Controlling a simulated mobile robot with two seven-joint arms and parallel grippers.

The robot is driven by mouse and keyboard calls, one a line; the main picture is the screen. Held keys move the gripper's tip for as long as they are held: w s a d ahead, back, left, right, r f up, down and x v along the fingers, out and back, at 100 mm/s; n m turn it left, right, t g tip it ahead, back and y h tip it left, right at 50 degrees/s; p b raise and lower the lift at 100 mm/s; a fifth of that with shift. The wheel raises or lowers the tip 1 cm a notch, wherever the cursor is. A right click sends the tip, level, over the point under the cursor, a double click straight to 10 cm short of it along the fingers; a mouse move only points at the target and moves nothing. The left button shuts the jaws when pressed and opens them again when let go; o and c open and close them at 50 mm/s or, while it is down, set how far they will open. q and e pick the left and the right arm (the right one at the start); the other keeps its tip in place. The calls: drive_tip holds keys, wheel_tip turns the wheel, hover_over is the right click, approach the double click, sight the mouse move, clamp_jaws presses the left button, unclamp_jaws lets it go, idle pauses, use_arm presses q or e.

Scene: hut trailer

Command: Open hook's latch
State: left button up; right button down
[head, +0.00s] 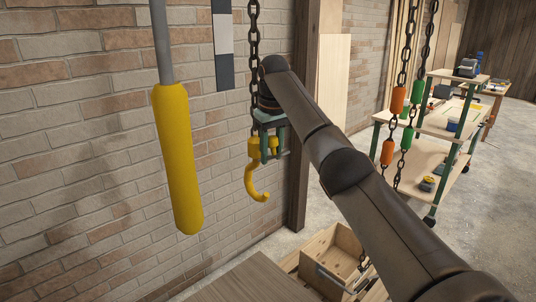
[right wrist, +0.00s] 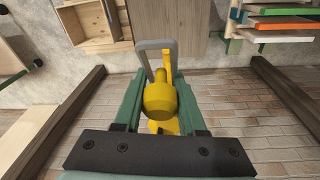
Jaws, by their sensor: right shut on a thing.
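The yellow hook (head: 258,185) hangs from a dark chain in front of the brick wall. My right gripper (head: 273,152) points down beside the hook's upper part. Its two green fingers close around a yellow knobbed piece of the hook, which also shows between the fingers in the right wrist view (right wrist: 160,98). A grey loop-shaped piece (right wrist: 143,55) shows beyond the fingertips there. The fingers partly hide the latch area, so I cannot tell how the latch stands. My left gripper is not in view.
A large yellow handle (head: 178,160) on a grey rod hangs close in front at left. Chains with orange and green sleeves (head: 388,152) hang at right. A wooden box (head: 335,255) stands below. A wooden post (head: 303,190) is behind my arm, and a workbench (head: 430,165) stands further right.

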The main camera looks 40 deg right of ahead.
sight(272, 140)
idle(0.3)
drive_tip(key=c, duration=0.5)
unclamp_jaws()
drive_tip(key=r+p, duration=0.1)
drive_tip(key=r, duration=0.3)
drive_tip(key=s+r+p, duration=0.1)
drive_tip(key=r, duration=0.3)
drive_tip(key=a+r+p, duration=0.1)
drive_tip(key=r, duration=0.3)
drive_tip(key=shift+s+r, duration=0.15)
drive_tip(key=shift+r, duration=0.1)
drive_tip(key=shift+f, duration=0.1)
